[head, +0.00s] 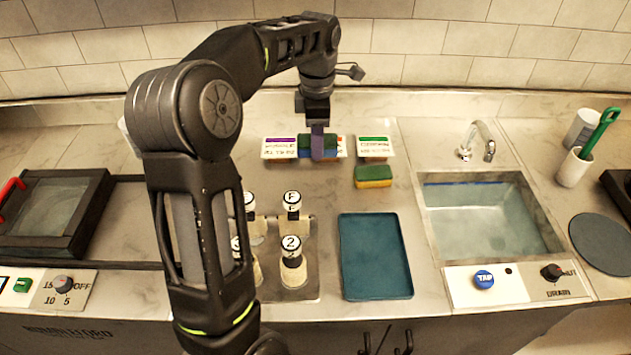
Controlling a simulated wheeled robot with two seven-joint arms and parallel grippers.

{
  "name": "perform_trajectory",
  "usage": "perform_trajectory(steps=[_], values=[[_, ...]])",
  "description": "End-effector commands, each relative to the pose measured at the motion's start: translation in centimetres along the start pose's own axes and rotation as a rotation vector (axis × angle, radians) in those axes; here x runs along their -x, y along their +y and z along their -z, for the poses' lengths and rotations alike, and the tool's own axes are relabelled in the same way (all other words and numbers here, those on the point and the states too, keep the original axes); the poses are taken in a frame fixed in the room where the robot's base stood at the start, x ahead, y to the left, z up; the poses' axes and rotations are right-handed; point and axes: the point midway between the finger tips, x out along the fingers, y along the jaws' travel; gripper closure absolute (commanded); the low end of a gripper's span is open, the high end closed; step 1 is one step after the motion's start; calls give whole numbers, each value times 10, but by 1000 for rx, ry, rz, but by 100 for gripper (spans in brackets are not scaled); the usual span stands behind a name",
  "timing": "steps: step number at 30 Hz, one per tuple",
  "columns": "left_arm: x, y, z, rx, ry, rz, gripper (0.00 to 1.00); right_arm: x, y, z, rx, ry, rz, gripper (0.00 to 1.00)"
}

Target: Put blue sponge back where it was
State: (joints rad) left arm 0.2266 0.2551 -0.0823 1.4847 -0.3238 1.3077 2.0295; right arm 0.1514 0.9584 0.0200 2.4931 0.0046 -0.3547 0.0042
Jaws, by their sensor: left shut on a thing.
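The blue sponge (304,145), with a dark blue-green face, is at the back of the counter, in front of a white label card with a purple stripe (279,147). My left gripper (317,150) reaches down over it from above and is shut on it. The finger hides the sponge's middle. I cannot tell whether the sponge touches the counter or the card. A green and yellow sponge (373,177) lies to the right and nearer, in front of a card with a green stripe (372,147). My right gripper is not in view.
A teal tray (375,256) lies in front of the sponges. Several labelled stoppers, such as one marked 2 (291,262), stand on a metal plate left of it. A sink (488,215) with a tap (478,145) is to the right. The tiled wall is behind.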

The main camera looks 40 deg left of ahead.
Motion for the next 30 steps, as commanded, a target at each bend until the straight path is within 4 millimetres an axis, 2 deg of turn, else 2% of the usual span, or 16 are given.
perform_trajectory(steps=[11, 21, 24, 30], values=[[-4, 0, 0, 7, 1, 1, 96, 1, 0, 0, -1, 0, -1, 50], [-56, -1, 1, 7, 2, 3, 96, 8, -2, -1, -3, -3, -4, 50], [-63, 0, 0, 7, 1, 0, 96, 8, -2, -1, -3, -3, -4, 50], [-63, 0, 0, 6, 0, -1, 96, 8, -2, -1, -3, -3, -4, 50]])
